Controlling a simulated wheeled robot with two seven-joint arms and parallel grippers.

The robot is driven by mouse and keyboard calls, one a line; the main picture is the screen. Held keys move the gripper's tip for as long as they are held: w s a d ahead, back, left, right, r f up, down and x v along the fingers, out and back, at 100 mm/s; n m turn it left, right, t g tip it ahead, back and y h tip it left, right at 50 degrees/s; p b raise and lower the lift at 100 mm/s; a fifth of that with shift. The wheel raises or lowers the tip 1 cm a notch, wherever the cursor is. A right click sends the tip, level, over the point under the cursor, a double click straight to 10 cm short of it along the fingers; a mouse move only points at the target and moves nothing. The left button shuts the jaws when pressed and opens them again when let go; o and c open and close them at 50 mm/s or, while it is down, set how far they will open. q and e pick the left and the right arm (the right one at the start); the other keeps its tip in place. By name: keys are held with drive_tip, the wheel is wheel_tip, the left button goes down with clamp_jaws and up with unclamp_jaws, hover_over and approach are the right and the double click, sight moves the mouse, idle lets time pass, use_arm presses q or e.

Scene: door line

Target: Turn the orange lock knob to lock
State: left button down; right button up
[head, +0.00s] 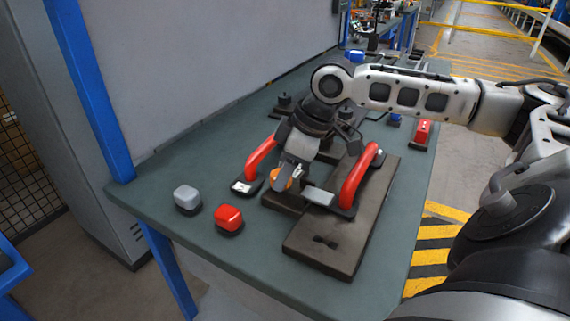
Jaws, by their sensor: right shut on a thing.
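The orange lock knob (280,180) sits on a dark block on the bench, between two red handles. My right gripper (287,177) comes down on it from above and is shut on the knob. The fingers hide part of the knob, and I cannot tell which way it is turned. One red handle (262,155) stands left of the gripper and the other red handle (357,177) stands right of it on a dark panel (326,248). My left gripper is not in view.
A grey button block (187,197) and a red button block (228,217) stand at the bench's front left. A red box (422,133) stands near the right edge. The green bench top (160,170) is clear at the left. A grey wall panel (200,60) rises behind.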

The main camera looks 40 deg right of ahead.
drive_tip(key=shift+s+r+m+h+p, duration=0.1)
drive_tip(key=shift+r+m+h+p, duration=0.25)
drive_tip(key=shift+m+p, duration=0.35)
drive_tip(key=shift+a+f+m+p, duration=0.1)
drive_tip(key=shift+m+p, duration=0.6)
drive_tip(key=shift+p, duration=0.5)
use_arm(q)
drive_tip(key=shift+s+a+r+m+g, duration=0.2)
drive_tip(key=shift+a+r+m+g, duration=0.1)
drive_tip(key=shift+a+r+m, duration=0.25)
use_arm(e)
drive_tip(key=shift+f+m+t+h, duration=0.3)
drive_tip(key=shift+m+h, duration=0.05)
drive_tip(key=shift+m, duration=0.05)
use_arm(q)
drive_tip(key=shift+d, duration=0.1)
use_arm(e)
drive_tip(key=o, duration=1)
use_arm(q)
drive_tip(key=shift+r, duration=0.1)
use_arm(e)
drive_tip(key=shift+r, duration=0.1)
use_arm(q)
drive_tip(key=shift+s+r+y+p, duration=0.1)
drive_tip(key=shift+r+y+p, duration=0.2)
drive_tip(key=shift+p, duration=0.75)
use_arm(e)
drive_tip(key=v, duration=1.5)
drive_tip(key=shift+s+r, duration=0.2)
drive_tip(key=shift+r, duration=0.15)
